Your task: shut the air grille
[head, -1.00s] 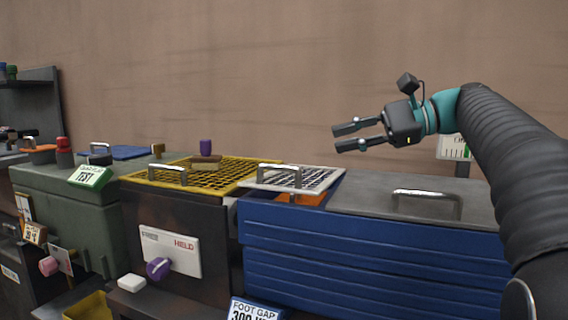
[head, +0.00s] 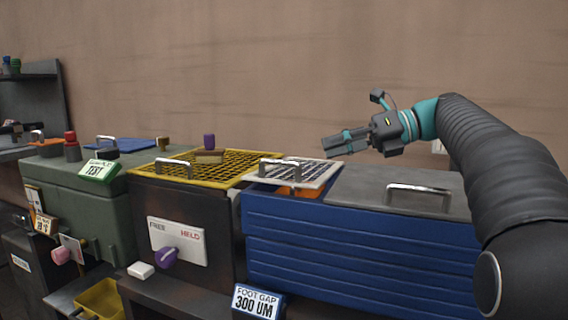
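A pale grille (head: 296,174) with a silver handle lies on top of the blue box (head: 330,232), at the middle of the head view. Something orange (head: 290,190) shows in an opening under its front edge. A yellow grille (head: 212,168) with its own silver handle lies to its left on a dark brown box. I cannot tell from the picture which of these is the air grille. My gripper (head: 328,147) is up and to the right of the pale grille in the picture, apart from it, pointing left. Its fingers overlap in view, so their gap is unclear; it seems empty.
A grey lid (head: 400,182) with a silver handle covers the blue box's right part. A brown block (head: 208,157) and a purple knob (head: 209,141) show at the yellow grille. The dark box's front has a purple dial (head: 167,257) on a FREE/HELD plate. The wall behind is bare.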

